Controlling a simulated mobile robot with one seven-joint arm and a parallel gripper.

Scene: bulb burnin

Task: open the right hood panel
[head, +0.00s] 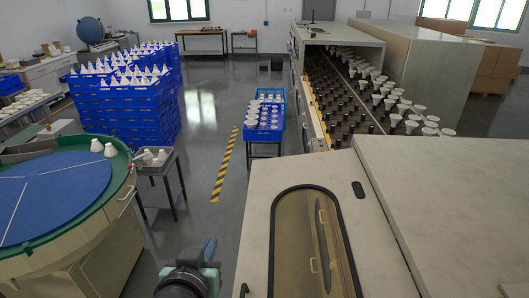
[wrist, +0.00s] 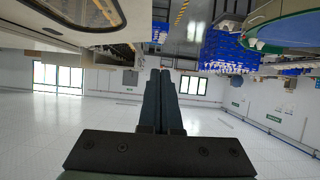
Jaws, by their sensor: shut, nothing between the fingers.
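The machine's hood fills the lower right of the head view. Its left pale panel (head: 285,180) has an arched, dark-rimmed window (head: 296,235) and a small black oval recess (head: 358,188). A seam divides it from another pale panel to the right (head: 450,195), which I take as the right hood panel; it lies flat and looks closed. Two brass-coloured handle shapes show at the window. In the wrist view, which looks upside down, my gripper (wrist: 160,75) is shut and empty, its fingers together, touching nothing visible. Part of my arm shows left of the hood in the head view.
Beyond the hood runs an open conveyor with rows of bulbs (head: 400,105). Left stand a blue round table (head: 60,190), a small metal table (head: 160,165), stacked blue crates (head: 120,110) and a blue crate on a stand (head: 264,118). The aisle floor (head: 205,120) is clear.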

